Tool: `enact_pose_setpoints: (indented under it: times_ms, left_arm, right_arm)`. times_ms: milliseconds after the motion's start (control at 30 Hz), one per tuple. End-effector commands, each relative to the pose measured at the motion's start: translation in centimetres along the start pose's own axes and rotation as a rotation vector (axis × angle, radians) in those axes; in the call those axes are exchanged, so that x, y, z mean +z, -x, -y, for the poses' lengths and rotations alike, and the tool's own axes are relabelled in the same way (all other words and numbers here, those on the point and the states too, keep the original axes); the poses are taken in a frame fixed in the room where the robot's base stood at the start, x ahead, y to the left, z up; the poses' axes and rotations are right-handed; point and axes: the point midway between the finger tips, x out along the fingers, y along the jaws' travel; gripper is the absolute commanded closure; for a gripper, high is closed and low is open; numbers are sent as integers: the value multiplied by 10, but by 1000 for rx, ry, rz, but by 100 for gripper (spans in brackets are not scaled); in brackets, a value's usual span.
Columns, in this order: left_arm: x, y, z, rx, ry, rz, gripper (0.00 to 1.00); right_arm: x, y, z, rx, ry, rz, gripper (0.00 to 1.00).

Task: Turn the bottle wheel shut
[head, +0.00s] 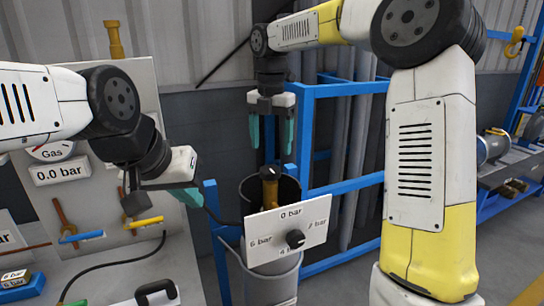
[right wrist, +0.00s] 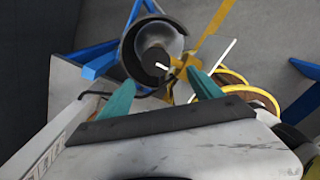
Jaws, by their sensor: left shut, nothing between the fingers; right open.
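The bottle wheel (head: 268,171) is a small black knob on top of a brass-coloured valve (head: 269,190), inside a dark grey round holder (head: 248,195). In the right wrist view a black wheel (right wrist: 155,60) with a white mark shows inside the round holder, just beyond the fingertips. My right gripper (head: 270,132) is open, points down and hangs above the wheel, apart from it; it also shows in the right wrist view (right wrist: 162,90). My left gripper (head: 190,197) is shut and empty, left of the holder, in front of the gauge board.
The gauge board (head: 140,90) reads 0.0 bar and carries a yellow handle (head: 146,222) and a blue handle (head: 82,237). A blue frame (head: 340,187) stands behind the holder.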

Motion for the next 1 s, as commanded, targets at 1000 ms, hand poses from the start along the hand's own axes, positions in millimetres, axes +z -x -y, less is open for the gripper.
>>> enact_pose_setpoints:
  times_ms: [1000]
  left_arm:
    - [0,0,0,0,0,0,100]
  right_arm:
    - [2,-81,-5,-4,68,-12,27]
